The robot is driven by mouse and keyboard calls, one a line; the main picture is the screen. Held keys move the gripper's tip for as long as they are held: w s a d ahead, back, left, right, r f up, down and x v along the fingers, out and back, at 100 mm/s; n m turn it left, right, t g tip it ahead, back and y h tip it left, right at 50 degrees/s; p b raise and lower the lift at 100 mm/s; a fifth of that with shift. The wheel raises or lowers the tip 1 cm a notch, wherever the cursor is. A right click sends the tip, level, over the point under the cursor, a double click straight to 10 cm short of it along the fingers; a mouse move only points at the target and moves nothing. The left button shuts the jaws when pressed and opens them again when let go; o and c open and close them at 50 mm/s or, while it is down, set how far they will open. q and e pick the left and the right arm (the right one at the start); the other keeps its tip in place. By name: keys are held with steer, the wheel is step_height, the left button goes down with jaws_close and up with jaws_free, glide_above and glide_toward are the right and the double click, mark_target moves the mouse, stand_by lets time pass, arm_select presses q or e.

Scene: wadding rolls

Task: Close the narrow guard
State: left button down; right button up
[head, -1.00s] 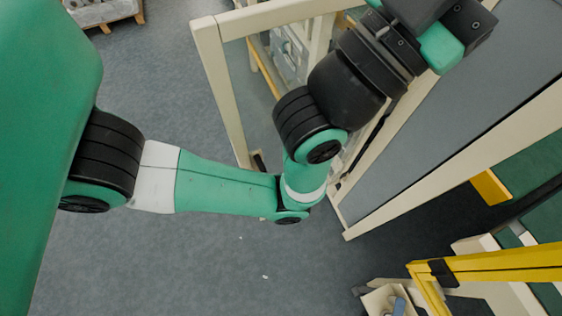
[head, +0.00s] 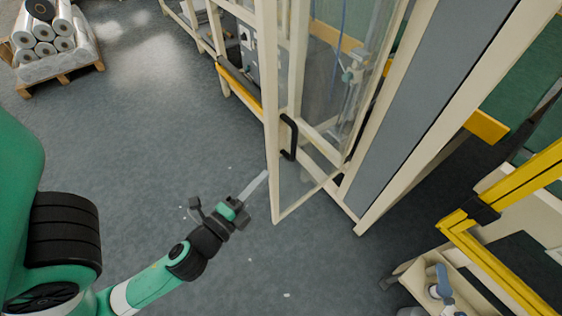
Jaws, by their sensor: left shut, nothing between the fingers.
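The narrow guard (head: 272,120) is a tall clear door with a cream frame in the upper middle of the head view. It stands ajar, its free lower corner sticking out from the machine over the floor. Its black handle (head: 290,138) is on the frame. My left gripper (head: 258,183) is just left of the door's lower part. Its pale fingers look shut and empty, pointing up and right towards the frame. I cannot tell whether the fingertips touch the frame. My right gripper is out of view.
A grey panel in a cream frame (head: 400,120) stands right of the guard. A yellow frame (head: 500,270) and a cream bin (head: 425,280) are at the lower right. A pallet of rolls (head: 55,50) is at the upper left. The floor (head: 140,150) between is mostly clear.

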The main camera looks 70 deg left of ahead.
mark_target(284, 155)
arm_select(q)
steer(key=p+x, duration=0.4)
steer(key=x, duration=0.5)
steer(key=shift+a+r, duration=0.1)
steer(key=shift+w+a, duration=0.15)
steer(key=shift+w, duration=0.15)
